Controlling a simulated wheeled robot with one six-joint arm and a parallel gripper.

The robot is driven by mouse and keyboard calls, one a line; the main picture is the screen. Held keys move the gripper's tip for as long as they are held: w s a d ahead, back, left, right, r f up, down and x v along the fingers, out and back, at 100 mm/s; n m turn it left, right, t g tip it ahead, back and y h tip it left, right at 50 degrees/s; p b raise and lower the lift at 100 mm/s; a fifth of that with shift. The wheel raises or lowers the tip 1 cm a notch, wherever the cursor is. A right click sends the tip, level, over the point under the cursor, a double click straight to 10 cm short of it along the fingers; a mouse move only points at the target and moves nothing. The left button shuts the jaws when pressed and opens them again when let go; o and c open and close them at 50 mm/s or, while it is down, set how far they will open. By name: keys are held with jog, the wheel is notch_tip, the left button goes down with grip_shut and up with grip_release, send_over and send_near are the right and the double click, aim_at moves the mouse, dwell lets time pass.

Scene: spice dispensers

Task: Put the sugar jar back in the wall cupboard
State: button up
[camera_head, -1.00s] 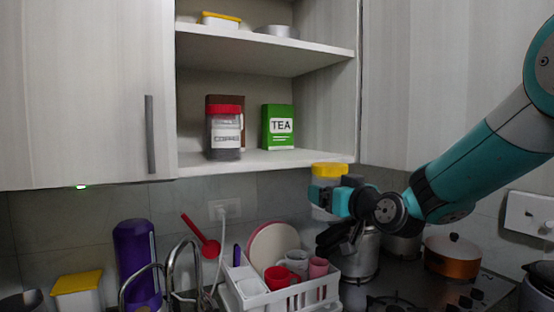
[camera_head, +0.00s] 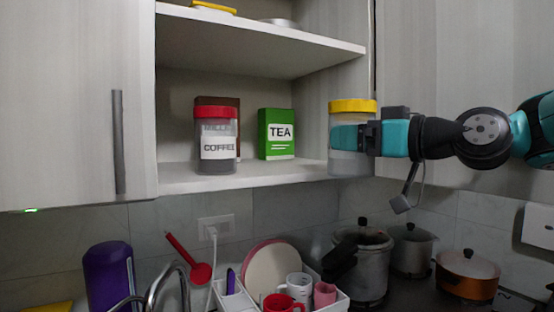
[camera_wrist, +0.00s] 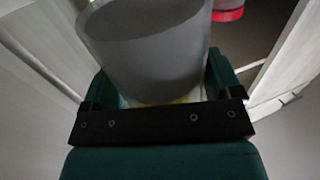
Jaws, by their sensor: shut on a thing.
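The sugar jar (camera_head: 351,107) has a yellow lid and a clear body with pale contents. My gripper (camera_head: 358,138) is shut around its middle and holds it upright at the right front of the open wall cupboard, at the height of the lower shelf (camera_head: 275,176). Its label is not visible. In the wrist view the jar (camera_wrist: 145,50) fills the space between the fingers. A red-lidded coffee jar (camera_head: 217,140) and a green tea box (camera_head: 276,134) stand on the lower shelf.
A brown box (camera_head: 217,101) stands behind the coffee jar. The shelf right of the tea box is clear. The cupboard's right side panel is close to the held jar. Below are a dish rack (camera_head: 235,300), pots (camera_head: 362,265) and an orange pan (camera_head: 467,273).

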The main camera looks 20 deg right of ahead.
jog(key=p+x, duration=0.3)
jog(key=x, duration=0.3)
jog(key=p+x, duration=0.2)
jog(key=x, duration=0.4)
jog(key=shift+w+a+r+p, duration=0.1)
jog(key=shift+w+r+p, duration=0.1)
jog(key=shift+w+p, duration=0.15)
jog(key=shift+w+a+f, duration=0.1)
jog(key=shift+w+a, duration=0.15)
jog(key=shift+w, duration=0.1)
jog(key=p+x, duration=0.3)
jog(key=x, duration=0.1)
jog(key=shift+s+d+p, duration=0.1)
jog(key=shift+p, duration=0.2)
jog(key=shift+f+b, duration=0.3)
